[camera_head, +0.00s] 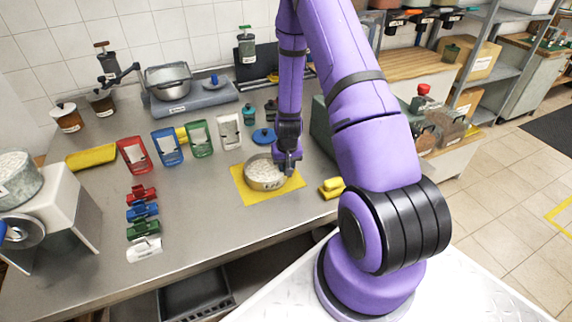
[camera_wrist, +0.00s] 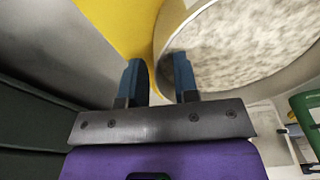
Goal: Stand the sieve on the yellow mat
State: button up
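The sieve (camera_head: 262,182) is a round, pale metal-walled pan with a speckled grey-white face. In the head view it is over the yellow mat (camera_head: 287,187), and mat shows around it; whether its base touches the mat all round cannot be told. My gripper (camera_head: 287,167) is at the sieve's right side, pointing down. In the wrist view the blue fingers of my gripper (camera_wrist: 160,80) have the sieve's rim (camera_wrist: 166,45) between them, one finger inside and one outside, with little gap. The yellow mat (camera_wrist: 115,25) shows beyond the outer finger.
Yellow sponges (camera_head: 331,188) lie right of the mat, and a dark green box (camera_head: 322,128) stands behind them. A blue lid (camera_head: 263,136) lies behind the sieve. Coloured holders (camera_head: 167,147) and several clips (camera_head: 142,211) stand left.

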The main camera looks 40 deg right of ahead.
jog(key=shift+r, duration=0.1)
jog(key=s+a+r+n+t, duration=0.15)
jog(key=a+r, duration=0.25)
jog(key=r, duration=0.8)
jog(key=s+a+r, duration=0.3)
jog(key=a+r, duration=0.1)
jog(key=r, duration=0.8)
jog(key=s+a+r+n+t, duration=0.1)
jog(key=s+a+r, duration=0.15)
jog(key=r, duration=0.95)
jog(key=s+a+r+n, duration=0.1)
jog(key=s+a+r, duration=0.2)
jog(key=s+r, duration=0.2)
jog(key=s+a+r+n+t, duration=0.1)
jog(key=s+a+r, duration=0.3)
jog(key=s, duration=0.8)
jog(key=shift+a+r+n+y, duration=0.3)
jog(key=shift+r+n, duration=0.15)
jog(key=shift+r, duration=0.75)
jog(key=shift+t, duration=0.25)
